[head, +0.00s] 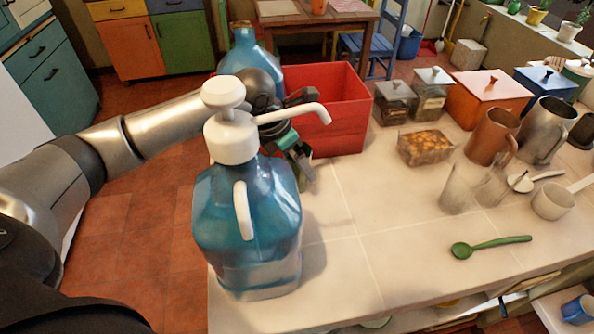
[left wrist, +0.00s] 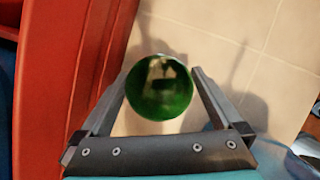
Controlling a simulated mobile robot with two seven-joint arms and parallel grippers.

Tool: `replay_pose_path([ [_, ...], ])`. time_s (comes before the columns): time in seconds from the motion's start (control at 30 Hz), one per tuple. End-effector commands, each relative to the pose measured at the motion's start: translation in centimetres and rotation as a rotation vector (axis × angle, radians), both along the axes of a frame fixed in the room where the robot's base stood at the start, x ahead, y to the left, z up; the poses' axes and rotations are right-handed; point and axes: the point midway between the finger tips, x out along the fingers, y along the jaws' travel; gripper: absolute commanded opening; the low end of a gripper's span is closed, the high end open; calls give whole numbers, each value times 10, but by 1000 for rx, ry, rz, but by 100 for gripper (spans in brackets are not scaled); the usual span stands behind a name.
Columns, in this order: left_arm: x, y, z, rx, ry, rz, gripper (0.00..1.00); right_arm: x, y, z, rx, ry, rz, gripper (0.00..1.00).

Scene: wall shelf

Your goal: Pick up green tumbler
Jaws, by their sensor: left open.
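The green tumbler (left wrist: 158,88) shows in the left wrist view from above, as a round dark green shape on pale tiles. My left gripper (left wrist: 159,78) is open, with one finger on each side of the tumbler. Narrow gaps seem to separate it from the fingers; contact is not clear. In the head view my left gripper (head: 304,168) is low over the counter, behind the blue jug and beside the red crate. Only a small part of the tumbler (head: 303,184) shows there; the jug and gripper hide the rest. My right gripper is not in view.
A blue pump jug (head: 248,215) stands in front of the left gripper. The red crate (head: 345,110) is close behind it. Clear glasses (head: 457,190), a green spoon (head: 490,246) and mugs (head: 490,137) are to the right. The counter's middle is clear.

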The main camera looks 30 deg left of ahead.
Motion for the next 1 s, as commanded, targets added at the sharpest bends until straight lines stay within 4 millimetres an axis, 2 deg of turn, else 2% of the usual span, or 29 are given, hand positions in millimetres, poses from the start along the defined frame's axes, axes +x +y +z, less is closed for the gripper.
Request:
replay_pose_path([
  [0.07, 0, 0, 0, 0, 0, 0, 100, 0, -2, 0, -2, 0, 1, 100],
  [0.9, 0, 0, 1, 0, 0, 1, 6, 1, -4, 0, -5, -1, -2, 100],
  [1.0, 0, 0, 1, -1, -2, 0, 6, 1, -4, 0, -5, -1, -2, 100],
])
